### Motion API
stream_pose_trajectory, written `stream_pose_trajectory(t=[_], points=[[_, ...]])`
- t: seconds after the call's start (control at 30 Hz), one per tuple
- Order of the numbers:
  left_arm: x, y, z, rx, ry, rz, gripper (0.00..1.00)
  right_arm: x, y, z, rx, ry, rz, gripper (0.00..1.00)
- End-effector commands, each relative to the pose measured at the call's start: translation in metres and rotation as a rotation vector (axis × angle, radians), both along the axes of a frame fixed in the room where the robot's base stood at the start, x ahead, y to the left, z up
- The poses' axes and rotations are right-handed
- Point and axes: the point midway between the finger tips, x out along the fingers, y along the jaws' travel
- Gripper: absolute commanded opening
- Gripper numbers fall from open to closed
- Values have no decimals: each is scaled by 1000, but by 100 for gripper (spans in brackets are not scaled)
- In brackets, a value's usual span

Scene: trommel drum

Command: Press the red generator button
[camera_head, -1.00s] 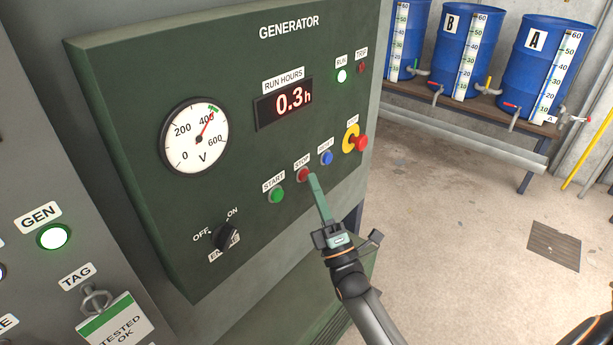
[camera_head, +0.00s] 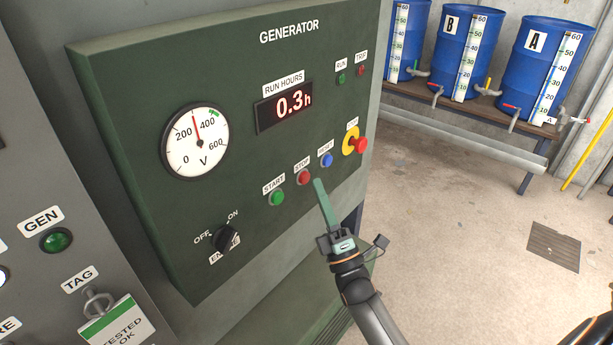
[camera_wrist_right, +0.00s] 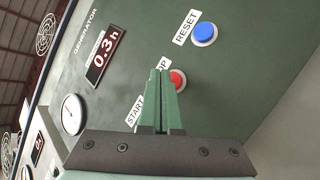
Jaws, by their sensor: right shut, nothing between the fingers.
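The red STOP button (camera_head: 304,177) sits on the dark green generator panel (camera_head: 130,130), between the green START button (camera_head: 277,198) and the blue RESET button (camera_head: 326,160). My right gripper (camera_head: 318,184) is shut and empty, its tips just right of the red button in the head view. In the right wrist view the shut fingers (camera_wrist_right: 162,76) partly cover the red button (camera_wrist_right: 178,79). I cannot tell whether they touch it. The RUN lamp (camera_head: 342,79) is dark green, unlit. The voltmeter (camera_head: 195,143) needle points between 200 and 400. My left gripper is not in view.
A yellow-collared red emergency stop (camera_head: 360,145) is to the right on the panel. The OFF/ON switch (camera_head: 225,237) is at lower left. The GEN lamp (camera_head: 56,240) is dark. Blue drums (camera_head: 465,50) stand on a rack behind. Floor at right is mostly clear.

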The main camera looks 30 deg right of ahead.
Motion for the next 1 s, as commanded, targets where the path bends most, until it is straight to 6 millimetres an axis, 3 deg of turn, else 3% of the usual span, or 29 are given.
stream_pose_trajectory(t=[0.37,0.8,1.0], points=[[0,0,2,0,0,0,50,-4,-2,0,-1,1,-1,0],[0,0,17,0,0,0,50,-42,-17,1,0,1,0,0],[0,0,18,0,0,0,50,-47,-20,0,0,0,0,0]])
